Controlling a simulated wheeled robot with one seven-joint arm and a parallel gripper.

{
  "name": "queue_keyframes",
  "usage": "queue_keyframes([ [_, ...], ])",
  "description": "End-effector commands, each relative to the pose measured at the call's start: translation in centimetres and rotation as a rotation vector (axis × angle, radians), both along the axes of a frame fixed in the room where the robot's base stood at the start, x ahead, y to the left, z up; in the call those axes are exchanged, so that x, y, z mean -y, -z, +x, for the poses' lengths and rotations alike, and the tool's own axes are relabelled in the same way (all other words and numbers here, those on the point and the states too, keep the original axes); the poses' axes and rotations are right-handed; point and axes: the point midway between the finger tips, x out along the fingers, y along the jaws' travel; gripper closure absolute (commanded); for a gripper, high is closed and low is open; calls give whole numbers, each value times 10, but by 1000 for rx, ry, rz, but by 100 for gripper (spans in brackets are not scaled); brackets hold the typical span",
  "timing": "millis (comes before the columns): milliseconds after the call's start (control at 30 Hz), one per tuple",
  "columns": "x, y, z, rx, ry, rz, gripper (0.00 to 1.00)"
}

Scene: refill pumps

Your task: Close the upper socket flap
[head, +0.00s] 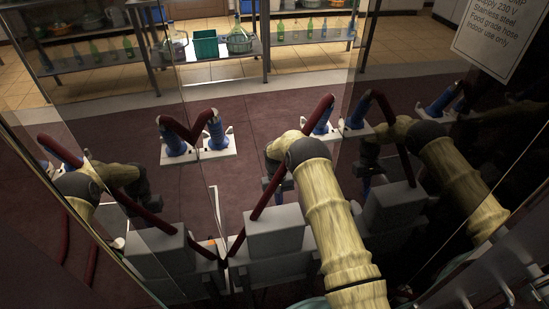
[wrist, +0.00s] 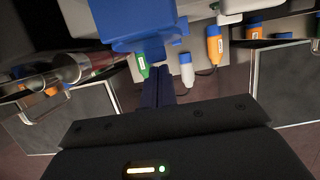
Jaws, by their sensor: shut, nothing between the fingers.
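In the wrist view my gripper (wrist: 158,84) has its two dark blue fingers together, pointing up the picture with nothing between them. Just beyond them is a large blue block (wrist: 130,20), cut off by the top edge. It may be the socket housing or its flap; I cannot tell which, nor whether a flap is open. The fingers look close to its lower edge; contact cannot be told. In the head view my pale yellow arm (head: 338,230) reaches in from the lower right, and its end is partly hidden behind the dark joint.
Green (wrist: 142,67), white (wrist: 187,70) and orange (wrist: 214,45) plugs hang beside the block. Grey panels stand left and right. In the head view, blue fittings (head: 175,138) with dark red hoses sit on a white plate. Glass panes repeat my arm as reflections. A bottle shelf (head: 300,38) stands behind.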

Motion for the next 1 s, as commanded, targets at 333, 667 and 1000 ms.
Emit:
queue_keyframes([
  [333,0,0,0,0,0,0,100],
  [667,-2,-42,12,6,0,1,100],
  [1000,-5,-108,30,7,0,2,100],
])
